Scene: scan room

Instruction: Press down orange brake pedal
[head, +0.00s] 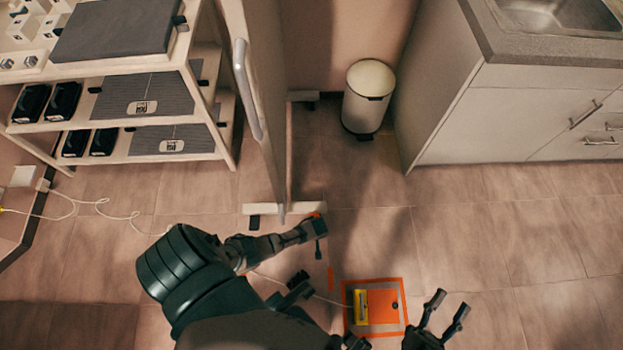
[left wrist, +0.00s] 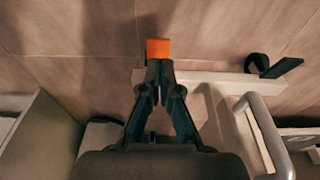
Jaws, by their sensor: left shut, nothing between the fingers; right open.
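The orange brake pedal (left wrist: 157,48) shows just beyond my left fingertips in the left wrist view. In the head view only a small orange edge of it (head: 316,214) shows at the right end of the screen's pale foot bar; my left gripper covers part of the rest. My left gripper (head: 319,232) is shut and empty, and it also shows in the left wrist view (left wrist: 158,65). Its tips overlap the pedal's near edge in the picture; I cannot tell whether they touch. My right gripper (head: 449,306) is open and empty at the bottom right.
The upright screen (head: 262,100) has a grey handle (head: 246,88) and a dark pedal (head: 254,222) on its foot bar. An orange-bordered floor square (head: 400,327) holds a yellow device (head: 360,306). A shelf (head: 100,70), bin (head: 368,95) and cabinet (head: 500,120) stand behind. Right floor is clear.

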